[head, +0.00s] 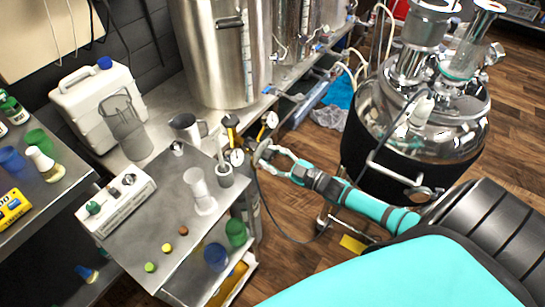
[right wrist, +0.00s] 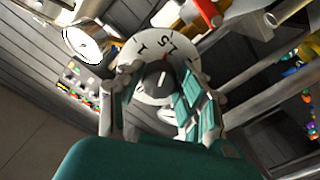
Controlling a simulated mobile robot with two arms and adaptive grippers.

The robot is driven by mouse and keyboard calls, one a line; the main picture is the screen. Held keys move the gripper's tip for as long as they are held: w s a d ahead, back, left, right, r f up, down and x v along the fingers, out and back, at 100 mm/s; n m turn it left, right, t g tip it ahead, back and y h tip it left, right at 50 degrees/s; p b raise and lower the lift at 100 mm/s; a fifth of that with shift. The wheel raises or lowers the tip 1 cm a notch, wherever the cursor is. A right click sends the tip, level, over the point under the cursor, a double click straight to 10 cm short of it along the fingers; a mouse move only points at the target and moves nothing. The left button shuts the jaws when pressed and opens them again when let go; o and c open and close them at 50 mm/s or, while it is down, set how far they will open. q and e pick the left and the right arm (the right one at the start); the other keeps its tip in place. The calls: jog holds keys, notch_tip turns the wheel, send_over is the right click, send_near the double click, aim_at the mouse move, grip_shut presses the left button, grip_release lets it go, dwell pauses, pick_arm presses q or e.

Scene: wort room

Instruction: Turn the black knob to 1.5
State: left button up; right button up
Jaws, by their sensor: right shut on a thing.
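The black knob (right wrist: 153,84) shows in the right wrist view at the centre of a pale round dial with black numerals. A "1" and what reads as "1.5", partly cut by the tilt, stand at the dial's top, with a small red mark close by. My left gripper is not in view.
Two pressure gauges (head: 269,119) (head: 236,157) sit close to the dial. A steel cart (head: 165,205) with a white device and cups stands at the left. A shiny steel vessel (head: 425,130) stands behind my right arm. Wooden floor lies between.

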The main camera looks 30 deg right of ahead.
jog(key=o, duration=1.1)
jog(key=v, duration=1.2)
jog(key=shift+f, duration=0.1)
